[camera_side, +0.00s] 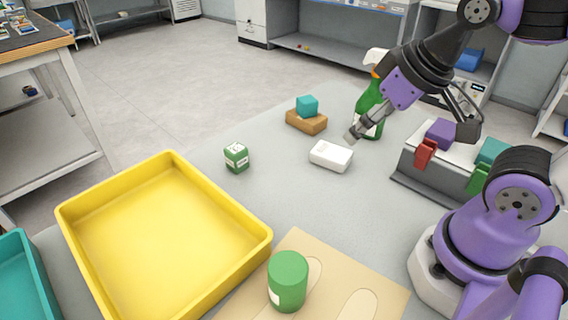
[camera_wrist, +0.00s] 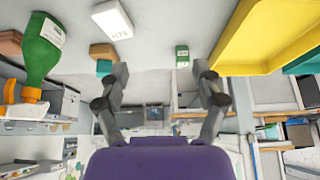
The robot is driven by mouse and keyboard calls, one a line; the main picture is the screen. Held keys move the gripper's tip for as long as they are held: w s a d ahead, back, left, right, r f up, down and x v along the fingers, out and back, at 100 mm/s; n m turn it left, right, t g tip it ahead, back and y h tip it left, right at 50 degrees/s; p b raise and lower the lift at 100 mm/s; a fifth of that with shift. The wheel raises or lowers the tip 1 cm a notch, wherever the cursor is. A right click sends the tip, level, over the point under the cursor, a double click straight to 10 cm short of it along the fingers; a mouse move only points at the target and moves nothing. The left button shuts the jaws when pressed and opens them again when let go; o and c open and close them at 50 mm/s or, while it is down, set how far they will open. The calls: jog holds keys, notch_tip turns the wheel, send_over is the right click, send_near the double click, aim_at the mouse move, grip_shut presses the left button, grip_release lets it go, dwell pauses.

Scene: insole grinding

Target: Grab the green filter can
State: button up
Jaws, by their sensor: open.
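The green filter can (camera_side: 287,280) is a green cylinder with a white label. It stands upright on the beige board with insole shapes (camera_side: 325,250) at the front of the table in the side view. I cannot see it in the wrist view. My gripper (camera_wrist: 161,70) is open and empty, its two fingers spread apart in the wrist view. In the side view it is at the upper right, raised near the spray bottle, well away from the can.
A yellow tray (camera_side: 85,217) lies left of the can. A small green box (camera_side: 236,157), a white box (camera_side: 331,156), a teal block (camera_side: 307,106) on a brown block (camera_side: 306,122) and a green spray bottle (camera_side: 368,98) stand farther back.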

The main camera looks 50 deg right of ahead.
jog(key=o, duration=0.4)
jog(key=shift+c, duration=0.2)
jog(key=m+g, duration=0.3)
jog(key=g, duration=0.3)
send_over(290, 266)
notch_tip(290, 266, down, 6)
jog(key=shift+d, duration=0.1)
notch_tip(290, 266, down, 4)
jog(key=shift+r, duration=0.1)
jog(key=shift+w+f, duration=0.15)
jog(key=shift+f, duration=3.05)
